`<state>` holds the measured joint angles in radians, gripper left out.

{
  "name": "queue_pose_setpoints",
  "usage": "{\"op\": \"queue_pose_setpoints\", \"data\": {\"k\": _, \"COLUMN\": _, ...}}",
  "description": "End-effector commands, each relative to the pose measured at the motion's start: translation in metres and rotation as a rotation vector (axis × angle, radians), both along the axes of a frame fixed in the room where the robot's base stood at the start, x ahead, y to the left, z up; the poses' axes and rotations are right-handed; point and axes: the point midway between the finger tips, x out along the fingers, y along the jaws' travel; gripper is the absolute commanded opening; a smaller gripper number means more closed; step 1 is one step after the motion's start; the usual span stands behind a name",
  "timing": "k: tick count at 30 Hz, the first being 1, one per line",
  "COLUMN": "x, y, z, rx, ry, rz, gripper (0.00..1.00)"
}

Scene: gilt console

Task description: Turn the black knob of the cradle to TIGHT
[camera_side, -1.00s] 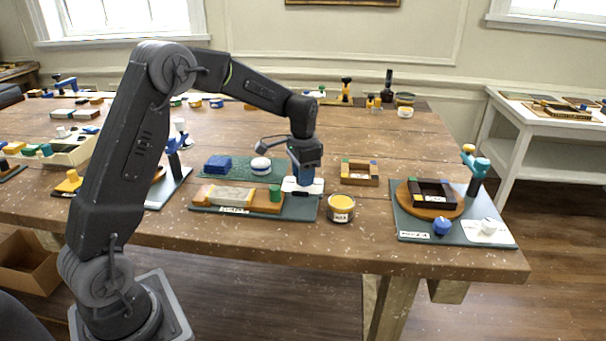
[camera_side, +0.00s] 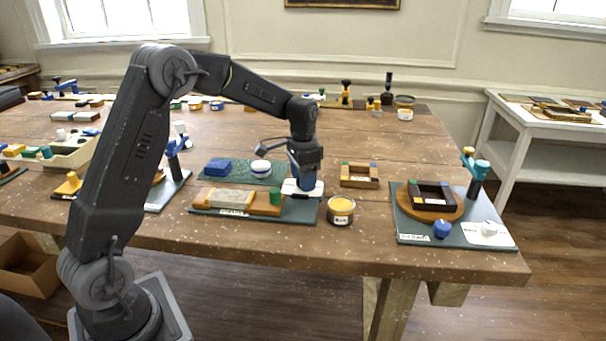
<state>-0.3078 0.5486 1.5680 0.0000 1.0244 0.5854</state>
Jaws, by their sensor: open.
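A cradle on a dark board (camera_side: 290,214) lies at the front middle of the table. It carries a long wooden piece with a pale block (camera_side: 230,198) and a green peg (camera_side: 275,195). My gripper (camera_side: 302,193) points down at the right end of this board, its white fingers low over it, open. I cannot make out a black knob; the spot below the fingers is hidden by the gripper. The labels are too small to read.
A yellow-topped tin (camera_side: 341,211) stands close to the right of the gripper. A small wooden frame (camera_side: 360,174) lies behind it. A turntable board (camera_side: 410,225) is at the right.

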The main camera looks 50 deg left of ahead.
Motion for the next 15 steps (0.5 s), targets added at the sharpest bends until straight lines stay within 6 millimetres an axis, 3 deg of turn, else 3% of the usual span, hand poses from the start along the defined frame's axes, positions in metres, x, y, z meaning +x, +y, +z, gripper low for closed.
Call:
{"op": "queue_pose_setpoints", "data": {"k": 5, "x": 0.0, "y": 0.0, "z": 0.012, "rx": 0.001, "ry": -0.001, "rz": 0.0, "gripper": 0.6}}
{"op": "queue_pose_setpoints", "data": {"k": 15, "x": 0.001, "y": 0.0, "z": 0.084, "rx": 0.002, "ry": -0.006, "rz": 0.0, "gripper": 0.6}}
